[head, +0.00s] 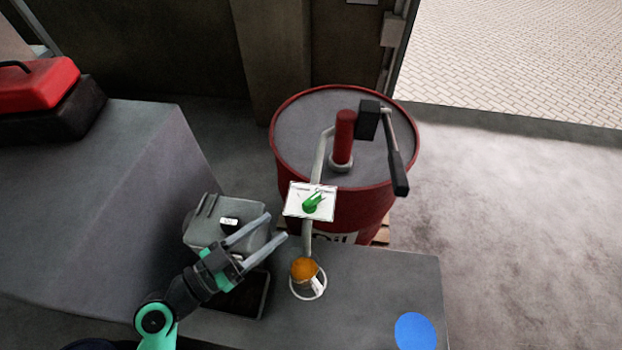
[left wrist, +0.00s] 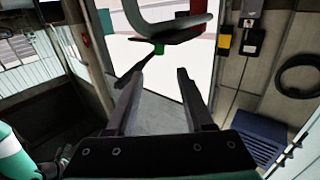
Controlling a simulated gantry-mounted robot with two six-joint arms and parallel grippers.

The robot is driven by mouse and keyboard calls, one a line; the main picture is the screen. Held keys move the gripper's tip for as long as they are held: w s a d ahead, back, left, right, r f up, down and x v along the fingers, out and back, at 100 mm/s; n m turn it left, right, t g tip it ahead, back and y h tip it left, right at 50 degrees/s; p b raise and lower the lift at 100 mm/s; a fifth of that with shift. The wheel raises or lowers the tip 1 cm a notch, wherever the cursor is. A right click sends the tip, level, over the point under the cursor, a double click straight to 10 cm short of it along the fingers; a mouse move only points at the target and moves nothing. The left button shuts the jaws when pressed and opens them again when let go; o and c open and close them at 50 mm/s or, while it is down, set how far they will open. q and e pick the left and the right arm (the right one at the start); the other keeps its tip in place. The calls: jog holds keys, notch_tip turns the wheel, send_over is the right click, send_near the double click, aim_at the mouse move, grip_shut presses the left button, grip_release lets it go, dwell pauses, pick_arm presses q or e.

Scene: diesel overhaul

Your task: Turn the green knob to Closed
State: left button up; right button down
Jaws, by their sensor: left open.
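The green knob (head: 313,203) sits on a white label plate (head: 294,207) on the pipe in front of the red oil drum. The label's writing is too small to read, so I cannot tell the knob's setting. My left gripper (head: 277,228) is open and empty, to the lower left of the knob, with its fingers pointing up and right. It is apart from the knob. In the left wrist view, the open fingers (left wrist: 157,88) frame a small green part (left wrist: 158,49), probably the knob, beyond their tips. My right gripper is not in view.
The red drum (head: 330,217) carries a pump (head: 343,135) with a black-handled crank (head: 398,170). A grey bench (head: 375,280) holds an orange item (head: 304,269) in a white-rimmed holder, a blue disc (head: 415,331) and a grey canister (head: 208,233) beside my left gripper.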

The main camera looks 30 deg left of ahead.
aim_at(304, 205)
pick_arm(q)
jog(key=p+x, duration=0.1)
jog(key=x, duration=1)
jog(key=shift+w+f+p, duration=0.1)
jog(key=shift+w+p, duration=0.2)
jog(key=shift+w, duration=0.05)
grip_shut()
